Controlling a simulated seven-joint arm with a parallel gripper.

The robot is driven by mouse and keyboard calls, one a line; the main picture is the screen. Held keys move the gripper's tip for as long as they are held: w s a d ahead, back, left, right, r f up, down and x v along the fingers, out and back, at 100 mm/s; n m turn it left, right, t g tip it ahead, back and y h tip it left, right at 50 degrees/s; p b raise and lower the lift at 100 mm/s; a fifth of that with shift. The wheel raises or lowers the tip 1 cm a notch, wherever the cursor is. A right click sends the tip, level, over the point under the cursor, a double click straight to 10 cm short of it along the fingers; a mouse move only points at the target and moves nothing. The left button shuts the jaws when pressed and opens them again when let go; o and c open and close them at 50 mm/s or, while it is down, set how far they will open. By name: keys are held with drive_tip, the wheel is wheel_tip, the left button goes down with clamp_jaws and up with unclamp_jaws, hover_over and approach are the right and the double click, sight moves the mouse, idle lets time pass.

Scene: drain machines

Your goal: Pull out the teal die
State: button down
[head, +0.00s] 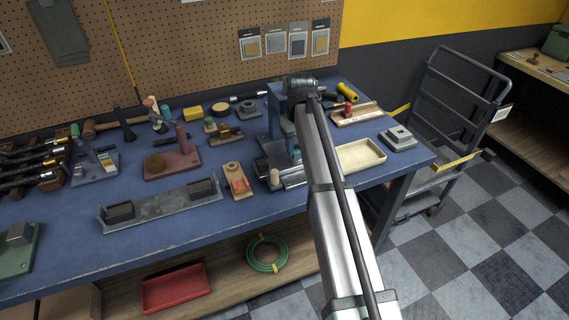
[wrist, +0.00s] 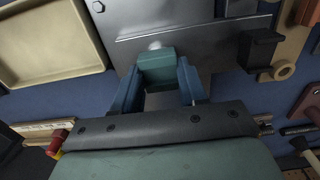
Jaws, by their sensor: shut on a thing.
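The teal die (wrist: 157,66) is a small block that sits between my gripper's two blue fingers in the wrist view. My gripper (wrist: 159,82) is shut on it, with a finger on each side. The die lies at the near edge of a grey metal machine (wrist: 195,28); how far it sits inside cannot be told. In the head view my gripper (head: 291,154) points down at the machine (head: 280,170) near the bench's right part. The die cannot be made out in the head view.
A cream tray (head: 360,154) lies right of the machine, and a grey stacked block (head: 398,138) is beyond it. A wooden piece with an orange part (head: 237,181) is close on the left. A long grey channel (head: 160,204) lies farther left on the blue bench.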

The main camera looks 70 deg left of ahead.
sight(297, 151)
drive_tip(key=shift+r, duration=0.2)
drive_tip(key=shift+r, duration=1.95)
